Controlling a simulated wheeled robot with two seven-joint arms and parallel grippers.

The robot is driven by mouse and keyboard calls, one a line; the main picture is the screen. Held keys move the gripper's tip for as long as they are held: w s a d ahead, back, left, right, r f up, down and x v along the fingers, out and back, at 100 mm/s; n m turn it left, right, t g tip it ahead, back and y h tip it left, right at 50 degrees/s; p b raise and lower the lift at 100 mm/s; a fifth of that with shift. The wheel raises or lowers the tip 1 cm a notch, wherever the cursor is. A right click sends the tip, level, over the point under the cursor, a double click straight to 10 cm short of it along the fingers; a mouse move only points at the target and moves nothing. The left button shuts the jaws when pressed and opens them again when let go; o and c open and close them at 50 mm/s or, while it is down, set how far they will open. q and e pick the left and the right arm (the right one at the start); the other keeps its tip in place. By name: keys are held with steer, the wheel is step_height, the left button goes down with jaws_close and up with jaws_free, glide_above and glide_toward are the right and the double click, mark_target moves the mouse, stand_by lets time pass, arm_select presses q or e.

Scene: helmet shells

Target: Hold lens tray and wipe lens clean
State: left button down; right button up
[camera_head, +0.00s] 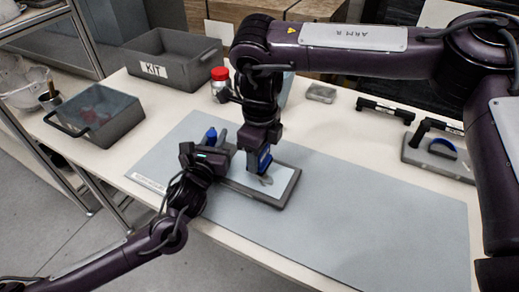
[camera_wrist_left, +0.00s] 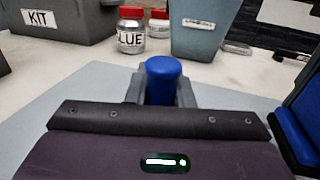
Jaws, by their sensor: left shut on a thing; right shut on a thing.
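The lens tray (camera_head: 285,203) is a dark-rimmed flat tray on the grey mat, with a pale lens panel (camera_head: 285,177) inside. My left gripper (camera_head: 212,140) is at the tray's left end and shut; its grip is mostly hidden by the wrist, but it appears to hold the tray's edge. One blue fingertip shows in the left wrist view (camera_wrist_left: 163,82). My right gripper (camera_head: 264,168) points down over the lens, shut on a small grey wipe (camera_head: 267,181) that appears to touch the lens. The right gripper's blue finger shows at the right of the left wrist view (camera_wrist_left: 297,130).
The grey mat (camera_head: 380,205) is clear to the right. A KIT bin (camera_head: 170,62), an open grey box (camera_head: 100,118) and a red-capped jar (camera_head: 219,78) stand behind and left. Black-handled pieces (camera_head: 385,108) and a grey case (camera_head: 438,155) lie at the back right.

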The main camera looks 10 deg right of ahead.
stand_by(0.4)
steer(key=shift+w+a, duration=1)
steer(key=shift+a, duration=0.3)
steer(key=shift+f, duration=0.55)
steer(key=shift+s+d, duration=0.1)
steer(key=shift+s+d, duration=0.95)
steer(key=shift+d, duration=0.35)
steer(key=shift+s+d, duration=0.95)
steer(key=shift+d, duration=0.3)
steer(key=shift+f, duration=0.5)
steer(key=shift+w+a, duration=0.65)
steer(key=shift+a, duration=0.25)
steer(key=shift+w+a, duration=0.7)
steer(key=shift+a, duration=0.2)
steer(key=shift+w+a, duration=0.65)
steer(key=shift+a, duration=0.25)
